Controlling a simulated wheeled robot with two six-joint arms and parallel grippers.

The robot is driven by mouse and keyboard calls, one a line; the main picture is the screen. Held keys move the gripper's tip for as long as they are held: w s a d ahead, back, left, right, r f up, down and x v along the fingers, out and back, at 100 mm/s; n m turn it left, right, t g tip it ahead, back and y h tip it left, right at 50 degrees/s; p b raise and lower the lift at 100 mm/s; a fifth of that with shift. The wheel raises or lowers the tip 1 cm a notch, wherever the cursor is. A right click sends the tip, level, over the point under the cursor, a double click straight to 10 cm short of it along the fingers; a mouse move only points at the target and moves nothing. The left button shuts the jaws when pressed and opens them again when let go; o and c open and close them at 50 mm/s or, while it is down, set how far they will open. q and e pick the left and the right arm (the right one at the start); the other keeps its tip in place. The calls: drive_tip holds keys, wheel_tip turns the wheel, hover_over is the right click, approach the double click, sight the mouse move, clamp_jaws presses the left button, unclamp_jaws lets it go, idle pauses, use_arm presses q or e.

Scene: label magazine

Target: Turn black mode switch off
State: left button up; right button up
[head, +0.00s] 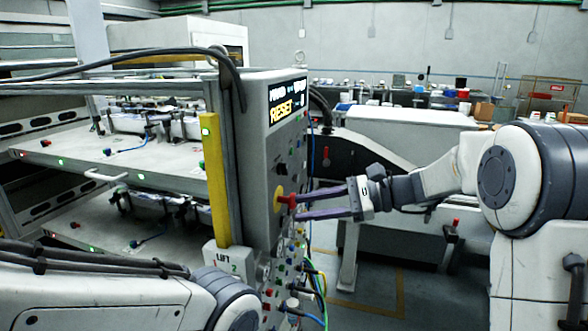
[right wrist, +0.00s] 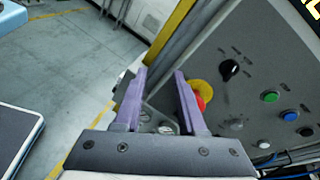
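The control panel (head: 265,130) is a grey upright face at the machine's end. A black rotary knob (right wrist: 229,70), which looks like the mode switch, sits on the panel in the right wrist view, above and right of my fingers. In the head view a small dark knob (head: 281,168) shows above the red button. My right gripper (head: 298,207) is open, its two purple fingers apart and pointing at the panel near the red button; in the right wrist view the gap between the fingertips (right wrist: 160,74) looks empty. My left gripper is out of view.
A red emergency button (right wrist: 201,102) on a yellow plate is close beside the right finger and partly hidden by it. Green (right wrist: 270,97) and blue (right wrist: 290,115) buttons sit farther right. Cables (head: 318,290) hang below. A yellow post (head: 217,180) stands at the panel's left.

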sight(282, 169)
drive_tip(key=w+d+r+m+t+y, duration=0.2)
drive_tip(key=w+d+r+m+t, duration=0.15)
drive_tip(key=w+d, duration=0.3)
drive_tip(key=p+x, duration=0.1)
drive_tip(key=x, duration=0.2)
drive_tip(key=p+x, duration=0.1)
drive_tip(key=x, duration=0.2)
drive_tip(key=r+p+x, duration=0.1)
drive_tip(key=x, duration=0.2)
drive_tip(key=shift+a, duration=0.25)
clamp_jaws()
